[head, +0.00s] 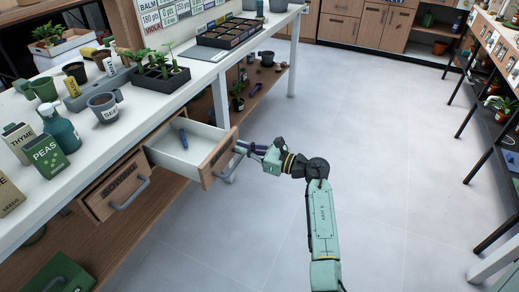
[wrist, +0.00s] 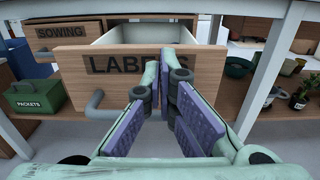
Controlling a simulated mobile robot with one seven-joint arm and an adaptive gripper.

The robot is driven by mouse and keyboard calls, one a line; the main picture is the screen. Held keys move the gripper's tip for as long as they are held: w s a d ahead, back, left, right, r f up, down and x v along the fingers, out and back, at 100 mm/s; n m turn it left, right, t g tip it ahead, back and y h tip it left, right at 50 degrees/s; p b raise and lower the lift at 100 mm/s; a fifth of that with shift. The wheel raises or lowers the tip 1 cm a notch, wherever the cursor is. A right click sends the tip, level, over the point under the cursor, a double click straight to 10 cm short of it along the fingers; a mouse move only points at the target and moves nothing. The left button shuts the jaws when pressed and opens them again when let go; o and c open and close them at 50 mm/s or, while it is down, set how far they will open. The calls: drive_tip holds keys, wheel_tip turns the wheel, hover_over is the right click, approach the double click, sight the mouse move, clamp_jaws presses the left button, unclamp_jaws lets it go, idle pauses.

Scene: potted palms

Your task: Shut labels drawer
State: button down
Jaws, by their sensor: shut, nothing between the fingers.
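The labels drawer (head: 184,147) is pulled out from under the white bench in the head view. In the wrist view the fingertips (wrist: 165,60) overlap the end of the word. I cannot tell whether they touch the wood.
A second drawer (head: 117,186), labelled "SOWING" in the wrist view (wrist: 57,30), sits left of it. The bench top (head: 140,110) above holds pots, seed boxes and seedling trays. A bench leg (wrist: 270,65) stands right of the drawer. The floor (head: 390,190) is clear.

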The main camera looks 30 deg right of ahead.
sight(226, 144)
drive_tip(key=p+x, duration=0.1)
drive_tip(key=x, duration=0.2)
drive_tip(key=shift+w+a, duration=0.15)
drive_tip(key=shift+w+a+b, duration=0.2)
drive_tip(key=shift+b, duration=0.1)
drive_tip(key=b+x, duration=1.1)
drive_tip(key=x, duration=0.8)
drive_tip(key=shift+w+a+f, duration=0.1)
drive_tip(key=shift+w+a, duration=0.15)
drive_tip(key=shift+w, duration=0.05)
drive_tip(key=shift+w+a, duration=0.35)
drive_tip(key=shift+w, duration=0.15)
drive_tip(key=shift+w+r, duration=0.1)
drive_tip(key=shift+r, duration=0.15)
drive_tip(key=shift+a, duration=0.15)
